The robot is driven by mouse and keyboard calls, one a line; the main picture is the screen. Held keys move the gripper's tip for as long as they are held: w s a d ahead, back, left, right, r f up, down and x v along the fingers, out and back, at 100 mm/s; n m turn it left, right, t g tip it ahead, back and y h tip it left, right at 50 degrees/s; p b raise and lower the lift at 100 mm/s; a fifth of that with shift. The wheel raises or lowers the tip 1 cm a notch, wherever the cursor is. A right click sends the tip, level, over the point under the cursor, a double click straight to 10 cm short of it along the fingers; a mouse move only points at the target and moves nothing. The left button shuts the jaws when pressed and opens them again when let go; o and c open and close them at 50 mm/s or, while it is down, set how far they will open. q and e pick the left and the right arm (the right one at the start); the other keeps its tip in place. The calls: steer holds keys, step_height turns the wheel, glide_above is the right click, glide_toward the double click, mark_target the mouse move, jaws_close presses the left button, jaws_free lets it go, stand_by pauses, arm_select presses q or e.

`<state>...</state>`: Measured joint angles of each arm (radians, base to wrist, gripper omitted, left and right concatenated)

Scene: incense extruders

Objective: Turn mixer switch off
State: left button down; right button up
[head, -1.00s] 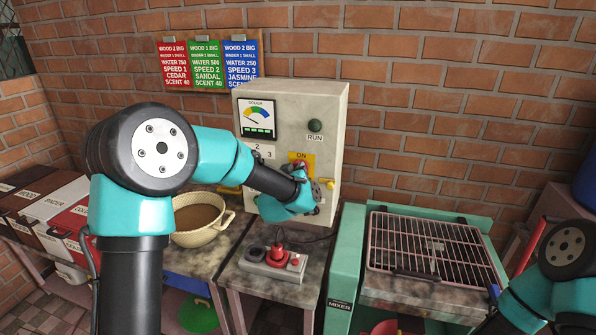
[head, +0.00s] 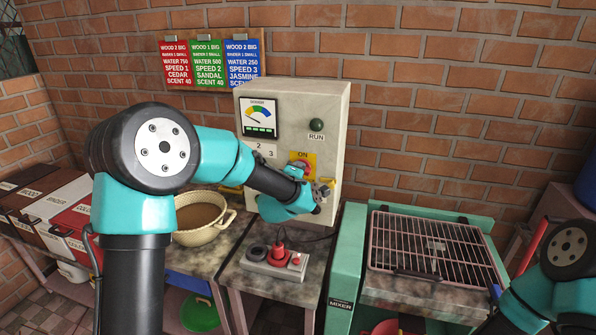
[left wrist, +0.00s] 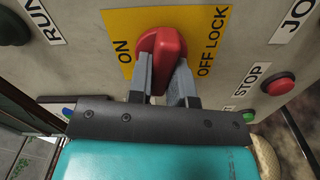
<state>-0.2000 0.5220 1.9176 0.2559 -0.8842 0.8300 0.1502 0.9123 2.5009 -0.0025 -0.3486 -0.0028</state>
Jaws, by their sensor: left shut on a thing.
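The red rotary switch (head: 301,168) sits on a yellow plate (left wrist: 117,22) on the front of the grey control box (head: 335,120). In the left wrist view the red knob (left wrist: 161,42) lies between the words ON and OFF LOCK. My left gripper (left wrist: 163,72) has its two grey fingers on either side of the knob, shut on it. In the head view the left gripper (head: 322,190) is at the box front, partly covering the plate. The teal machine marked MIXER (head: 345,270) stands right of the box. My right gripper is outside the frame.
A green RUN button (head: 316,125) and a dial gauge (head: 259,118) are above the switch. A red STOP button (left wrist: 278,85) is near the gripper. A grill rack (head: 435,246) is at right.

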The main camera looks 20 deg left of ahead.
arm_select(q)
steer(key=shift+n, duration=1.3)
steer(key=c, duration=1)
jaws_free()
steer(key=shift+c, duration=0.2)
steer(key=shift+s, duration=0.1)
steer(key=s, duration=1.7)
steer(key=shift+s, duration=0.15)
steer(key=shift+f, duration=0.1)
